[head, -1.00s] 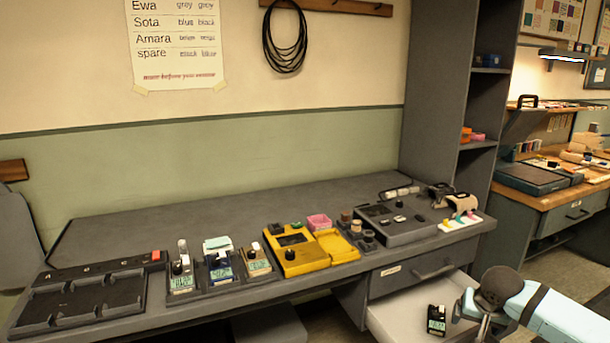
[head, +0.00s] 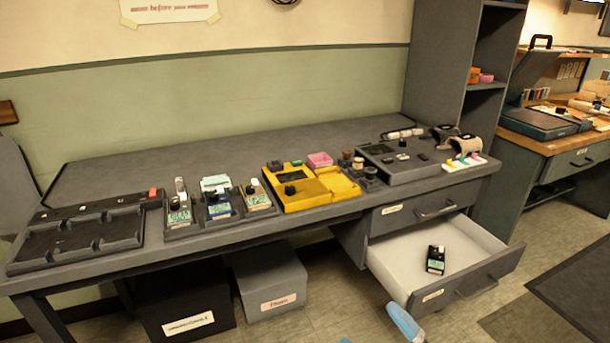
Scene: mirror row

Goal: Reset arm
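Neither of my grippers is in view. A light blue piece, part of my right arm, shows at the bottom edge below the open drawer; its gripper is out of the picture. The lower drawer (head: 395,262) of the grey bench stands pulled out. A small black device (head: 436,259) with a lit greenish display lies inside it, toward the right. The upper drawer (head: 425,209) is shut.
The grey bench (head: 300,150) carries a dark slotted tray (head: 75,240), several small meters, a yellow case (head: 300,188) and a grey console (head: 405,155). Two labelled boxes stand underneath, one black (head: 180,305) and one grey (head: 268,282). A dark mat (head: 565,290) lies on the floor at right.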

